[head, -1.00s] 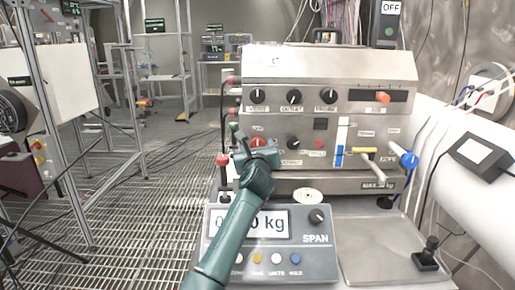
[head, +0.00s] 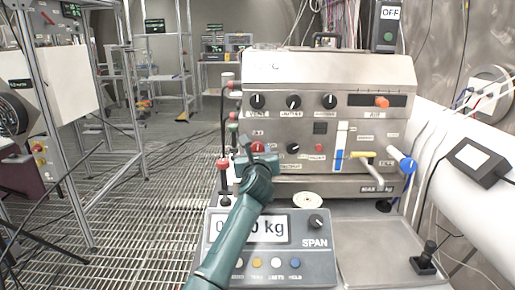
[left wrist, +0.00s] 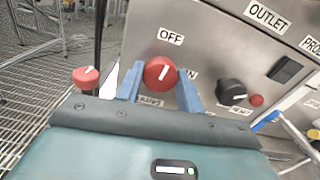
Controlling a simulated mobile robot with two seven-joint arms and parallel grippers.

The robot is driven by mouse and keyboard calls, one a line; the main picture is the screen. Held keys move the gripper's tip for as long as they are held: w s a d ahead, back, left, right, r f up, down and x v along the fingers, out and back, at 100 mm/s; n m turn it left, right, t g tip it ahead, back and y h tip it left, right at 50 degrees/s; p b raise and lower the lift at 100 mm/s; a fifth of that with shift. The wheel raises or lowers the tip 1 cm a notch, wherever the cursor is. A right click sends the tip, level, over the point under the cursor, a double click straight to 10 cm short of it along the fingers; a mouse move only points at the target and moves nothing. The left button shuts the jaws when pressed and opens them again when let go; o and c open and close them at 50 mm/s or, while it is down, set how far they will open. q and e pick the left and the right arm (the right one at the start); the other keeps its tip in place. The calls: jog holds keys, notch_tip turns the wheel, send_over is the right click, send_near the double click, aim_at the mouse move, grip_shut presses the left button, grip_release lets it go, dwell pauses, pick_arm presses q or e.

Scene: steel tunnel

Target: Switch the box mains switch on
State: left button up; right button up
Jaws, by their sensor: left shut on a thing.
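The mains switch is a red round knob (left wrist: 158,74) on the steel box front, with a white pointer line. In the left wrist view the pointer leans up and slightly right, roughly toward the OFF label (left wrist: 171,38). The ON label beside the knob is partly covered by a finger, and the label below it is partly hidden. My left gripper (left wrist: 160,80) has its blue fingers on both sides of the knob, shut on it. In the head view the gripper (head: 257,155) covers the lower part of the red knob (head: 257,147). My right gripper is not in view.
A black knob (left wrist: 231,92) and small red button sit right of the switch. A red-topped post (left wrist: 86,77) stands close on the left. Below the box are a scale (head: 270,262) and a bare metal plate (head: 375,250). An OFF sign (head: 390,13) hangs above.

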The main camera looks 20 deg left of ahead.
pick_arm(q)
jog(key=m+p, duration=0.2)
jog(key=p, duration=0.1)
jog(key=shift+r+m+p, duration=0.25)
jog(key=shift+m+p, duration=0.05)
jog(key=m+p, duration=0.2)
jog(key=p, duration=0.1)
jog(key=shift+m, duration=0.3)
jog(key=shift+m+p, duration=0.5)
jog(key=shift+p, duration=0.05)
jog(key=shift+f+m+p, duration=0.1)
jog(key=shift+m+p, duration=0.75)
jog(key=shift+m, duration=0.05)
jog(key=m+p, duration=0.2)
jog(key=m, duration=0.1)
jog(key=shift+m+p, duration=0.3)
jog(key=shift+f+m+p, duration=0.1)
jog(key=shift+m+p, duration=0.4)
jog(key=shift+m, duration=0.3)
jog(key=shift+f+m+p, duration=0.1)
jog(key=shift+m+p, duration=0.5)
jog(key=shift+m, duration=1.2)
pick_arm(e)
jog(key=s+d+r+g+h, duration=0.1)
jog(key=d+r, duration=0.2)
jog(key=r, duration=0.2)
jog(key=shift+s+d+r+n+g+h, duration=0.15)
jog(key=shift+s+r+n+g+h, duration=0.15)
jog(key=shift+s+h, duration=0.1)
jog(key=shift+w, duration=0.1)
